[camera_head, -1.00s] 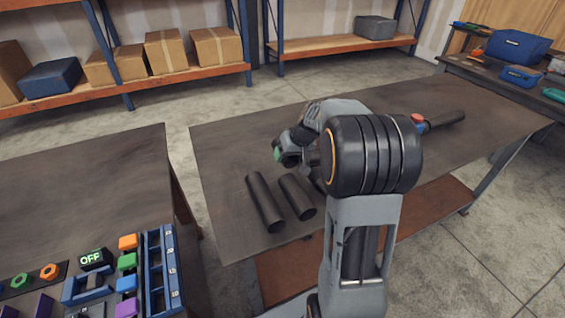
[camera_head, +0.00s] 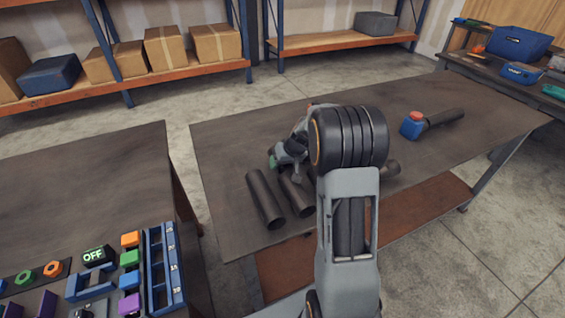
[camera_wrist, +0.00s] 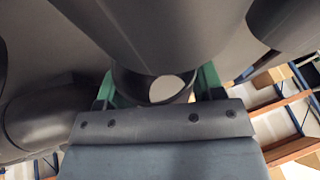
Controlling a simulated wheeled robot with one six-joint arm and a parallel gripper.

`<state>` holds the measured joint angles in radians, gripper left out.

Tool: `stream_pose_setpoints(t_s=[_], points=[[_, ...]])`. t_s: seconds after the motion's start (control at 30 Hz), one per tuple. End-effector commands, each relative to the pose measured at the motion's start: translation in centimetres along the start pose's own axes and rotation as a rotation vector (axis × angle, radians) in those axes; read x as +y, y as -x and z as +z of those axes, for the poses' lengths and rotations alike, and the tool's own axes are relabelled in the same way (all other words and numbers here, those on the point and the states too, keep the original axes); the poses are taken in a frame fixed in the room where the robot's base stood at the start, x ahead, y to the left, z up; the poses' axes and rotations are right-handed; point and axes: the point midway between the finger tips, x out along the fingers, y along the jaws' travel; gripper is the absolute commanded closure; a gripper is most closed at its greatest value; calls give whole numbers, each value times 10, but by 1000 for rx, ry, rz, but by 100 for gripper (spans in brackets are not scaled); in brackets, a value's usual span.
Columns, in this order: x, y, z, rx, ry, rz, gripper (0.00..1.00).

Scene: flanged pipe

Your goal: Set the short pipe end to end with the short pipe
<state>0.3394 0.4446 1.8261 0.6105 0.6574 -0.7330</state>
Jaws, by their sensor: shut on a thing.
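The pipe's open end faces the palm. Two dark short pipes (camera_head: 264,199) (camera_head: 297,194) lie side by side left of my arm. A further pipe end (camera_head: 390,167) shows right of my arm. I cannot tell which of these is held. Other dark pipes show at the wrist view's left (camera_wrist: 45,115) and right (camera_wrist: 285,22).
A second table (camera_head: 80,185) at left holds coloured blocks. Shelves with boxes (camera_head: 165,50) stand behind.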

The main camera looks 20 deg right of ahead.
Motion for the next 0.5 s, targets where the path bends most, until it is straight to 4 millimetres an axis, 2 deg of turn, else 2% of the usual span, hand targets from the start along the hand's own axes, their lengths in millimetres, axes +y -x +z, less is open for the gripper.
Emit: stream_pose_setpoints(t_s=[0.2,0.23,0.5], points=[[1,-3,1,1,0,0,74],[1,-4,2,0,0,0,38],[1,-2,1,-1,0,0,13]])
